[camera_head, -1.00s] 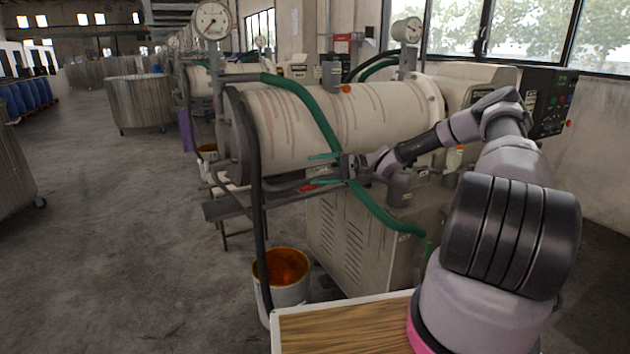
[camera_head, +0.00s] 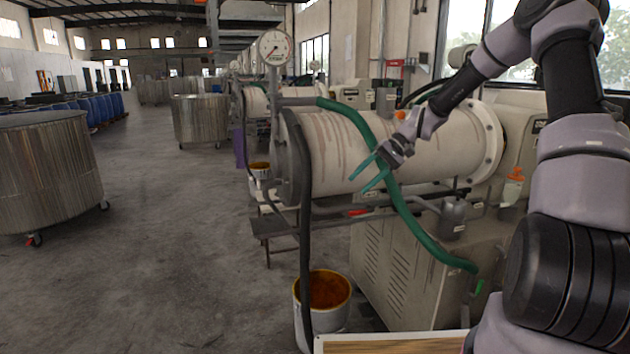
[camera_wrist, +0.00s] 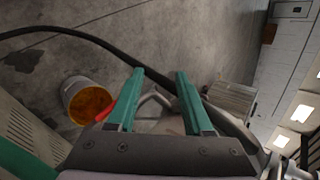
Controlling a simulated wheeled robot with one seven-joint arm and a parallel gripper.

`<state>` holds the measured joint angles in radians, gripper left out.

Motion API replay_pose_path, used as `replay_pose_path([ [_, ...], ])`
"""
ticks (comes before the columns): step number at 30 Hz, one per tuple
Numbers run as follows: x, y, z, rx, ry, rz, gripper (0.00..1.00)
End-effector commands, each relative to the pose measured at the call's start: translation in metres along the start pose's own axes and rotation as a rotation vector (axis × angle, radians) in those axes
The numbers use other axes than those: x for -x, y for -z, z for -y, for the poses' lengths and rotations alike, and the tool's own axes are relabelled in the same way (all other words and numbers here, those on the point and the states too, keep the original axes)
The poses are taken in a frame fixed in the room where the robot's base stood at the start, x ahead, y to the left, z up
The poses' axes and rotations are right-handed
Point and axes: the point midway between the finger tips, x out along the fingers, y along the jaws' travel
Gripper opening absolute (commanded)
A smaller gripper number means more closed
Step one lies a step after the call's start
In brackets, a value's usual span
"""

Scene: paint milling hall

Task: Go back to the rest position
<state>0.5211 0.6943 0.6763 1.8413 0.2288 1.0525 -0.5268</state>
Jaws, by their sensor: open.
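My gripper (camera_head: 370,172) is in front of the cream cylinder of the milling machine (camera_head: 345,140) in the head view. Its two green fingers point down and to the left, and they are apart with nothing between them. In the wrist view the fingers (camera_wrist: 158,92) also stand open and empty, with floor and dark machine parts beyond them. My arm reaches in from the right side of the head view, raised above the machine body. The green hose (camera_head: 402,205) passes behind or close to the fingers; I cannot tell whether they touch.
A bucket of orange paint (camera_head: 323,300) stands on the floor before the machine, also in the wrist view (camera_wrist: 88,100). A wooden-topped surface (camera_head: 390,344) is at the bottom edge. A large metal vat (camera_head: 45,175) stands left. The floor between is clear. A gauge (camera_head: 275,47) rises above the cylinder.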

Motion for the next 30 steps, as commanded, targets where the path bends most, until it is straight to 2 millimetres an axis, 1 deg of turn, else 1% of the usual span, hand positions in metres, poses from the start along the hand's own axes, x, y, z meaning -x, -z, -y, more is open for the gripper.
replay_pose_path([
  [1,0.009,-0.013,0.006,0.010,-0.066,-0.017,0.51],
  [6,0.039,-0.052,0.017,0.011,-0.251,-0.095,0.51],
  [11,0.074,-0.092,0.029,0.008,-0.386,-0.201,0.51],
  [15,0.105,-0.132,0.041,0.004,-0.471,-0.311,0.51],
  [20,0.137,-0.180,0.051,-0.003,-0.525,-0.450,0.51],
  [24,0.162,-0.225,0.056,-0.009,-0.533,-0.575,0.51],
  [27,0.176,-0.256,0.056,-0.013,-0.517,-0.660,0.51],
  [30,0.185,-0.282,0.054,-0.016,-0.491,-0.730,0.51],
])
